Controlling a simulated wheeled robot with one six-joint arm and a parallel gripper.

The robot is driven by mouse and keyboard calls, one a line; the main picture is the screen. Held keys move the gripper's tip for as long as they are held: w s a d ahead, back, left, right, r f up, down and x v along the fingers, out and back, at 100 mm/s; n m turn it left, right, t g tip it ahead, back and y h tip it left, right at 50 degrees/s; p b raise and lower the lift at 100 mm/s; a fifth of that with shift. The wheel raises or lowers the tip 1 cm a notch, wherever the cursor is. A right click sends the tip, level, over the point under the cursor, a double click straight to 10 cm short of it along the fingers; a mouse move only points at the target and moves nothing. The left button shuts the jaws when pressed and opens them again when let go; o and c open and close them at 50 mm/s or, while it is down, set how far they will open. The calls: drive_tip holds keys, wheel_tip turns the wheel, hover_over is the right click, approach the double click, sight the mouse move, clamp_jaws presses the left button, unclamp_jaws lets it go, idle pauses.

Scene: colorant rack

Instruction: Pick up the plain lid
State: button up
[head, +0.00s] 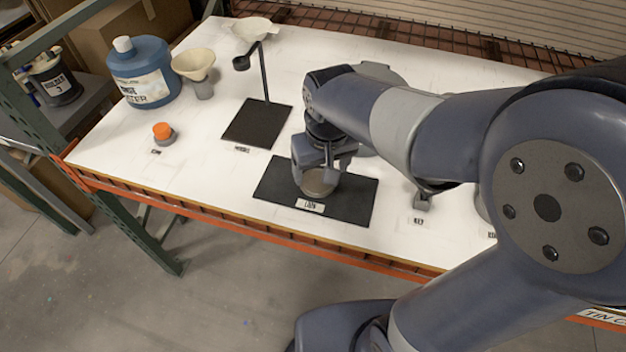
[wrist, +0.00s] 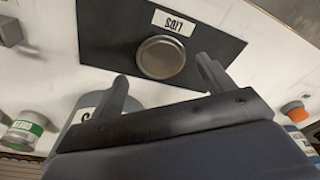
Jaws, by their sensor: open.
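The plain lid (head: 318,186) is a round grey metal disc lying on a black mat (head: 352,207) labelled LIDS. In the wrist view the lid (wrist: 162,57) lies flat with its raised rim showing, and nothing else shows on the mat (wrist: 215,45). My gripper (head: 322,168) is directly over the lid, pointing down, and hides its far part in the head view. In the wrist view my gripper (wrist: 162,72) is open and empty, with one finger either side of the lid's near edge. The fingers look apart from the lid; the exact height is hard to tell.
A stand on a black base (head: 257,123) holds a funnel (head: 255,29). A blue jug (head: 141,75), a cream funnel (head: 194,66) and an orange-topped piece (head: 162,131) stand to the left. A grey key-like piece (head: 422,204) lies right of the mat. The orange shelf edge (head: 240,228) runs in front.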

sight(317, 183)
drive_tip(key=shift+w+a+f+p, duration=0.1)
drive_tip(key=shift+w+f, duration=0.25)
drive_tip(key=shift+f, duration=0.7)
drive_tip(key=shift+w+a+f+p, duration=0.1)
drive_tip(key=shift+w+f, duration=0.3)
drive_tip(key=shift+f, duration=0.6)
drive_tip(key=shift+w+a+f+p, duration=0.1)
drive_tip(key=shift+w+f, duration=0.25)
drive_tip(key=shift+f, duration=0.7)
drive_tip(key=shift+d, duration=0.1)
drive_tip(key=c, duration=0.6)
